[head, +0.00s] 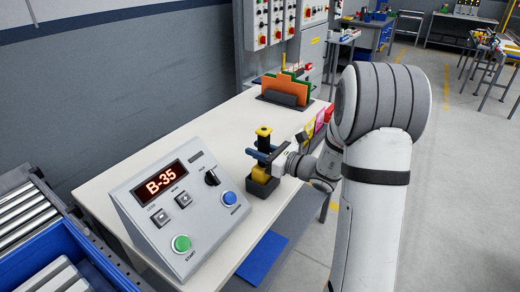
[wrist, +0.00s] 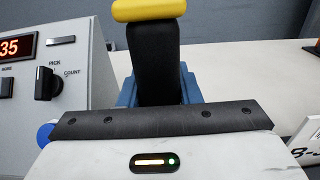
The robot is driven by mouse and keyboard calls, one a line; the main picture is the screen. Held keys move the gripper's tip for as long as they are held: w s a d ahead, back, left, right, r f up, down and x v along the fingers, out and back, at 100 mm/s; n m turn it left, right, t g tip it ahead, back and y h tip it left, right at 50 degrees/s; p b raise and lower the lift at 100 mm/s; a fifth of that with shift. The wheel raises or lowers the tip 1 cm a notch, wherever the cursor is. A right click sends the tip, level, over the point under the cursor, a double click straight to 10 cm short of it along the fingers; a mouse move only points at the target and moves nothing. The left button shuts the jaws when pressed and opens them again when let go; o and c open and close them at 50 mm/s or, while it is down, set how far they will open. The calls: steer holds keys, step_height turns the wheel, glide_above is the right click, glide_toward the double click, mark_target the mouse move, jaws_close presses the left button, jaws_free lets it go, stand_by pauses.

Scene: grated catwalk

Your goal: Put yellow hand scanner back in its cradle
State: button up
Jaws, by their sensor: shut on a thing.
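The yellow hand scanner (head: 263,132) is upright on the white bench, with a yellow top, a black grip and a yellow lower part. My gripper (head: 262,154) comes from the right and is shut on its black grip. The black cradle (head: 262,188) is directly below; the scanner's lower part is at or in its opening, and I cannot tell if it is fully seated. In the wrist view the scanner's black grip (wrist: 154,62) stands between my blue fingers. The cradle is hidden there.
A grey control box (head: 176,212) with a B-35 display stands close to the left of the cradle. An orange and green file holder (head: 286,92) stands behind. Coloured labelled bins (head: 318,123) line the right edge. Bare bench top (head: 205,140) lies to the back left.

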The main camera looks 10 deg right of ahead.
steer(key=shift+f+b, duration=0.55)
steer(key=shift+f, duration=0.3)
steer(key=o, duration=1.2)
steer(key=shift+o, duration=0.3)
steer(key=o, duration=0.3)
